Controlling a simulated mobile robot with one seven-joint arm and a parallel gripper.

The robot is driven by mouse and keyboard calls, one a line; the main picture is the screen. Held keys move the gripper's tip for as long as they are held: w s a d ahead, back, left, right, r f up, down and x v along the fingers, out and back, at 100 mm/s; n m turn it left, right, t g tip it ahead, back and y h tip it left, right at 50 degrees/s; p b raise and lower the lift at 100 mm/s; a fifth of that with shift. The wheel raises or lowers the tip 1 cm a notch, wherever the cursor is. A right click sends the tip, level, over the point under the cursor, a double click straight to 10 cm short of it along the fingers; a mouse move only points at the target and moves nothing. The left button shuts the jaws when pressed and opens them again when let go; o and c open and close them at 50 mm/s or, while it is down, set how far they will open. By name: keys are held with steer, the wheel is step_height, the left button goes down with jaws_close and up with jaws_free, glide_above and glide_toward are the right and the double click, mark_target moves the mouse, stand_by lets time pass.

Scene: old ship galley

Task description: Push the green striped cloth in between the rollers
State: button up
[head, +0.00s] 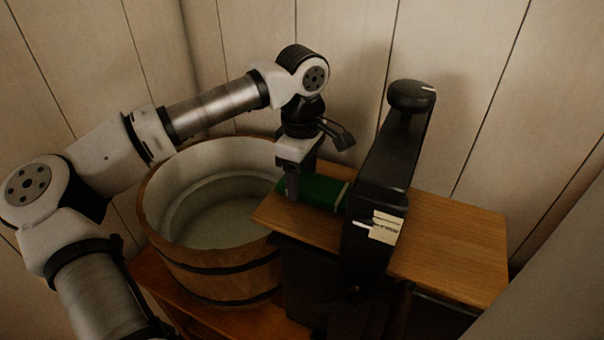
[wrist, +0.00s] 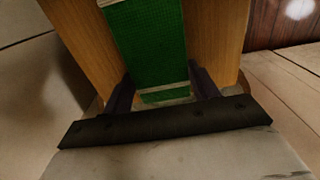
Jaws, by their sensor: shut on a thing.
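The green striped cloth (head: 324,190) lies flat on the wooden board, with a pale stripe near the black wringer frame. In the wrist view the cloth (wrist: 148,42) runs away from between my fingers, with pale stripes across it. My gripper (head: 291,194) points down at the cloth's left end and is shut on it; in the wrist view its two dark fingers (wrist: 164,88) stand at the cloth's two side edges. The black wringer frame (head: 385,165) stands upright just right of the cloth. The rollers are hidden, so I cannot tell whether the cloth's far end touches them.
A wooden tub (head: 215,273) with dark hoops stands left of the board, below my arm. The wooden board (head: 455,245) continues bare to the right of the wringer. A round black knob (head: 411,96) tops the frame, and a paper label (head: 386,226) is on its front. Plank walls stand close behind.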

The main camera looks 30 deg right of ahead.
steer(key=shift+s+d+f, duration=0.1)
steer(key=shift+s+d, duration=0.45)
steer(key=shift+s, duration=0.35)
stand_by(0.5)
steer(key=o, duration=1.2)
steer(key=shift+c, duration=0.2)
steer(key=shift+b, duration=0.3)
